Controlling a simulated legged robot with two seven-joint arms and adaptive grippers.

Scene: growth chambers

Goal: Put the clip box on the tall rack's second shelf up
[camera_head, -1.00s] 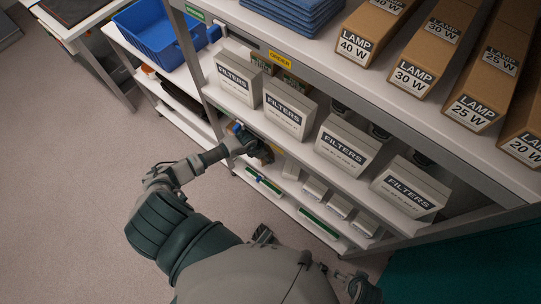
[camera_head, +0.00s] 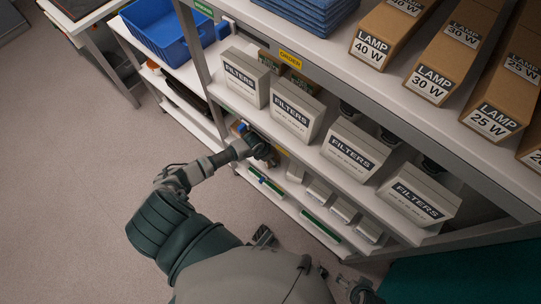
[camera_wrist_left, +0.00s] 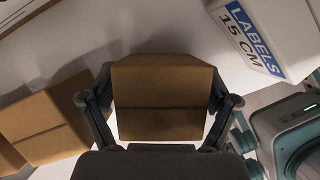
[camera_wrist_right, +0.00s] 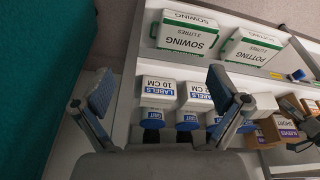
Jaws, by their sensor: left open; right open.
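My left gripper (camera_head: 264,152) reaches in at the left end of the rack, below the shelf with the filter boxes. In the left wrist view, its open fingers (camera_wrist_left: 160,82) stand on either side of a plain brown box (camera_wrist_left: 163,100). No label shows on this box, so I cannot tell whether it is the clip box, nor whether the fingers touch it. My right gripper (camera_wrist_right: 158,88) is open and empty, in front of shelves seen in the right wrist view. The rack's middle shelf (camera_head: 226,97) holds white filter boxes (camera_head: 297,110).
Brown lamp boxes (camera_head: 442,62) and blue folded cloths (camera_head: 305,10) fill the top shelf. A blue bin (camera_head: 160,25) stands on the neighbouring bench. In the left wrist view, a white labels box (camera_wrist_left: 262,35) and other brown boxes (camera_wrist_left: 45,122) flank the gripper. Open floor lies left.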

